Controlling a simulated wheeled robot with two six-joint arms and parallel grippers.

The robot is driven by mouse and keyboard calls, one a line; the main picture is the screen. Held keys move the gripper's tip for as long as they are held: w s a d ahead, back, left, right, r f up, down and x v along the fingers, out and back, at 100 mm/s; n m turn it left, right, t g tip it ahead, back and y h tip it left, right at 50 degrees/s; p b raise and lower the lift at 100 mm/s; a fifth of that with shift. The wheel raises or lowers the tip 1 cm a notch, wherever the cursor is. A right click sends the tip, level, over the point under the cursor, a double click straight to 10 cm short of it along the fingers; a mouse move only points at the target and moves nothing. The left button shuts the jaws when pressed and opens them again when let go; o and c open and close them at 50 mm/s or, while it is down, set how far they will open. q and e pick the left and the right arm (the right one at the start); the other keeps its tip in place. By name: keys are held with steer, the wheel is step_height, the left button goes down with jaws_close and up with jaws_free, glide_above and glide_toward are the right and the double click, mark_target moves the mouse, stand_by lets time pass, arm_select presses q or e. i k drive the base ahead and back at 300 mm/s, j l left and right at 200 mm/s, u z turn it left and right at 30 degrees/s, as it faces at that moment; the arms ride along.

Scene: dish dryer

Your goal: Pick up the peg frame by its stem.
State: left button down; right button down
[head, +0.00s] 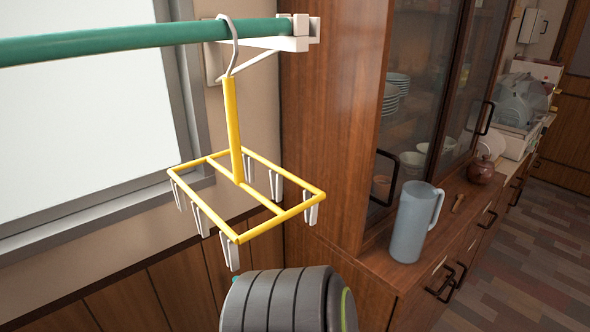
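The yellow peg frame (283,218) hangs in the middle of the head view. Its upright yellow stem (233,130) rises from the frame's centre bar to a grey hook (234,45). The hook goes over a green rail (130,40). Several white pegs hang from the frame's edges. A dark, ribbed rounded part, probably of my own arm, shows at the bottom centre below the frame. No gripper fingers are in view.
A wall bracket (300,42) holds the rail's right end, beside a window (80,130). A wooden cabinet (325,120) stands close on the right. A grey-blue jug (412,225) and a brown teapot (481,171) stand on its counter. The floor (530,260) at right is clear.

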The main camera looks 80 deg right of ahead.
mark_target(230, 240)
steer(key=z, duration=1.85)
